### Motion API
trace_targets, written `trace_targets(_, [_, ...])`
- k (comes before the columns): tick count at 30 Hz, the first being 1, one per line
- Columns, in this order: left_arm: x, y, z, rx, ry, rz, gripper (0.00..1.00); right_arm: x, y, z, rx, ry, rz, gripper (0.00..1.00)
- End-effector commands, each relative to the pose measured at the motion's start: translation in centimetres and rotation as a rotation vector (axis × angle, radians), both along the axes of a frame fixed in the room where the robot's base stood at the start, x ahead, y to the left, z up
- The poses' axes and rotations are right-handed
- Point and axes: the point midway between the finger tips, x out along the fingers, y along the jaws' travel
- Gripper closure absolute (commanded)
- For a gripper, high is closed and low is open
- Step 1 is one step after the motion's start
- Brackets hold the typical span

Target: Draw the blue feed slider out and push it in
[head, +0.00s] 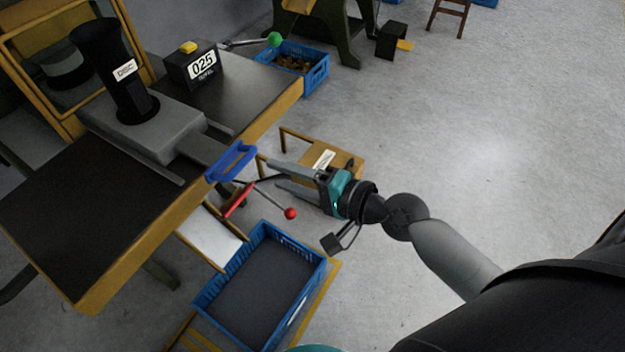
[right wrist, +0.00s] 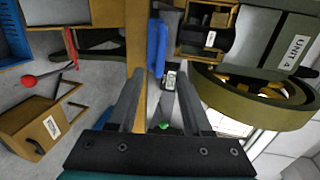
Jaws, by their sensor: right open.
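The blue feed slider handle (head: 231,161) stands at the front edge of the machine table, at the end of a grey slide bar (head: 203,148). It also shows in the right wrist view (right wrist: 157,47) as an upright blue bar beyond the fingertips. My right gripper (head: 271,174) is open and empty, with its fingers pointing at the handle from the right and a little short of it. In the right wrist view the handle lies roughly between the lines of the two fingers (right wrist: 158,88). I cannot see contact. My left gripper is not in view.
A red-knobbed lever (head: 290,213) and a red handle (head: 238,200) sit just below the slider. A green-knobbed lever (head: 274,40) is at the table's far end. A small wooden stand (head: 345,160) is behind my gripper.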

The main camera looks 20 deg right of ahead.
Motion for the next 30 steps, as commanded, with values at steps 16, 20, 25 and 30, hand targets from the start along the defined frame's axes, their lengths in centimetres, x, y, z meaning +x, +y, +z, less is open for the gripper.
trace_targets(16, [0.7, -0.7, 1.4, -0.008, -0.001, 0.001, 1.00, -4.5, -3.2, 1.1, -0.002, 0.001, 0.001, 0.50])
trace_targets(20, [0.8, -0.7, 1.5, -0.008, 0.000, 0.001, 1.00, -4.6, -3.3, 1.2, 0.000, 0.001, 0.001, 0.50])
trace_targets(25, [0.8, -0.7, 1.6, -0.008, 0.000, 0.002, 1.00, -4.6, -3.3, 1.2, 0.000, 0.001, 0.001, 0.50])
trace_targets(30, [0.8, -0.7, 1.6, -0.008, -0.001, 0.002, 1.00, -4.6, -3.3, 1.2, -0.001, 0.001, 0.000, 0.67])
